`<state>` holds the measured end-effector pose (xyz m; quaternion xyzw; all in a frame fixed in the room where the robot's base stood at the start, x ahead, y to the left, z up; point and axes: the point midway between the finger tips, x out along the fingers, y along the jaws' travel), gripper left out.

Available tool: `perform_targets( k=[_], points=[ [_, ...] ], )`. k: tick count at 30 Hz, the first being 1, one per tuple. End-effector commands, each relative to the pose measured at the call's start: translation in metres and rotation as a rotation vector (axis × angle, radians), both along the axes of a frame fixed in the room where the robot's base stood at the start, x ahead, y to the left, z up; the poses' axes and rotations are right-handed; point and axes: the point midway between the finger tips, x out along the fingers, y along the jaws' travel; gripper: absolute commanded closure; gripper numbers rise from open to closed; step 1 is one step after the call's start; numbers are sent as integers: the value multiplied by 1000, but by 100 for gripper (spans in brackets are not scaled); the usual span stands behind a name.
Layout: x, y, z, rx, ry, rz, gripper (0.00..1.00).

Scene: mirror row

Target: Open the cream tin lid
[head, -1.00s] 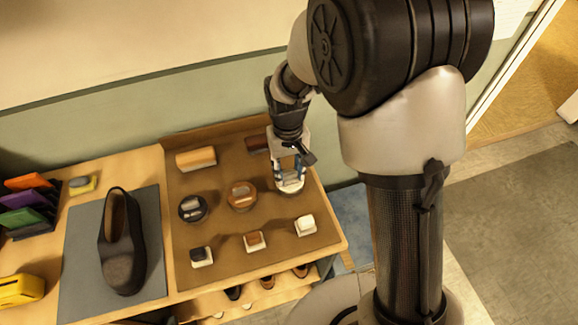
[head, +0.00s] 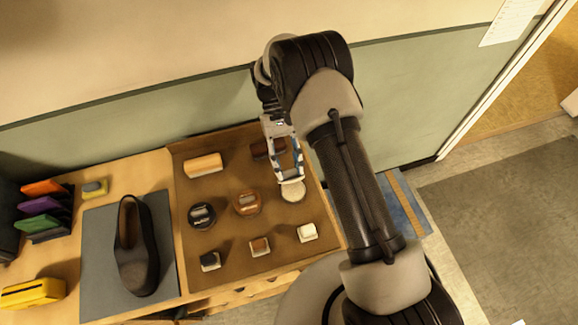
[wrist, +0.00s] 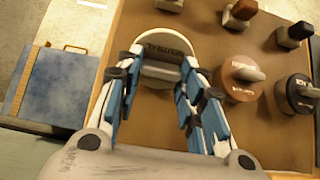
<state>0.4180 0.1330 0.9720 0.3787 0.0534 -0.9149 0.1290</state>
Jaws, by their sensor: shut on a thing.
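The cream tin (head: 293,194) stands at the right of the brown display board, with its pale round top showing. My gripper (head: 291,178) is directly above it, fingers pointing down. In the wrist view my gripper (wrist: 160,72) has its blue-padded fingers on either side of the cream lid (wrist: 162,45), which bears the word NEUTRAL. It is shut on the lid; the exact contact is partly hidden by the fingers. I cannot tell whether the lid is clear of the tin.
A brown tin (head: 247,203) and a black tin (head: 202,215) stand to the left, with handles on their lids. A tan brush (head: 203,165) lies at the back. A dark shoe (head: 135,245) sits on a grey mat (head: 95,280).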

Motion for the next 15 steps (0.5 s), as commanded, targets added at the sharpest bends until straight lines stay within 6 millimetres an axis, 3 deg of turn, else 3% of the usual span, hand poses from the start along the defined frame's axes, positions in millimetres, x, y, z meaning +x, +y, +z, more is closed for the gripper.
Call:
perform_targets(
  k=[15],
  points=[
    [6, 2, -2, -30, 103, 0, 100]
  ],
)
